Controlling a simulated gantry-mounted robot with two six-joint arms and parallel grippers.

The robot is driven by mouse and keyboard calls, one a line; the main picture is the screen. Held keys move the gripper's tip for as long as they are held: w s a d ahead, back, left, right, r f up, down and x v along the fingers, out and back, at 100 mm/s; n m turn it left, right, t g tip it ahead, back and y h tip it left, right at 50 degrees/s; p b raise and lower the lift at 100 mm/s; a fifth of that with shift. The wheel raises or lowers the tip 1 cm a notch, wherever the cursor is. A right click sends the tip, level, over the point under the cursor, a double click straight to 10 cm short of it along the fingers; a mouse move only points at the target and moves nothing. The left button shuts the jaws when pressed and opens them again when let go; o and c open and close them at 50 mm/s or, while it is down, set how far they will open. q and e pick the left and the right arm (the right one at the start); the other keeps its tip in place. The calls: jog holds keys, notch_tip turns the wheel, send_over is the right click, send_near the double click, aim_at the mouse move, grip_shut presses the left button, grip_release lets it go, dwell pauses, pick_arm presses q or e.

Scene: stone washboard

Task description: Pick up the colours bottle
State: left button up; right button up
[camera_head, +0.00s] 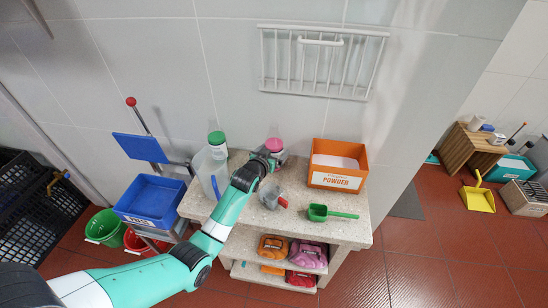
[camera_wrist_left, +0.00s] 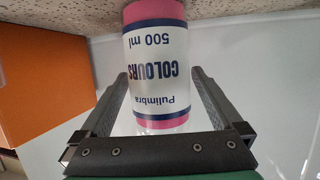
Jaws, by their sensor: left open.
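The colours bottle (camera_head: 274,144) stands on the stone washboard top (camera_head: 345,222) near the wall, with its pink cap showing in the head view. My left gripper (camera_head: 266,159) is at the bottle, and the wrist hides most of its body there. In the left wrist view, the white bottle (camera_wrist_left: 155,60) with pink ends and the label "COLOURS 500 ml" appears upside down. It lies between the two open fingers of my left gripper (camera_wrist_left: 160,75), one on each side. I cannot tell whether either finger touches it. My right gripper is not in view.
A clear bottle with a green cap (camera_head: 217,138) stands left of the colours bottle. An orange powder box (camera_head: 336,180) is to the right. A clear scoop with a red handle (camera_head: 271,196) and a green scoop (camera_head: 318,212) lie in front. A blue bin (camera_head: 152,198) is left.

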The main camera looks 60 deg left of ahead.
pick_arm(q)
grip_shut()
jog(key=shift+r, duration=0.1)
dwell(0.3)
notch_tip(320, 180, up, 4)
jog(key=p, duration=0.2)
jog(key=shift+p, duration=0.35)
jog(key=s+r+p, duration=0.1)
jog(key=s+d+r+p, duration=0.1)
jog(key=r, duration=0.1)
jog(key=s+d+r+p, duration=0.1)
jog(key=shift+d+r, duration=0.1)
jog(key=shift+r, duration=0.2)
jog(key=p, duration=0.5)
send_near(271, 136)
jog(key=s, duration=0.1)
jog(key=s+d+r, duration=0.1)
jog(key=shift+s+d+r, duration=0.15)
jog(key=shift+s+r, duration=0.1)
jog(key=shift+s, duration=0.15)
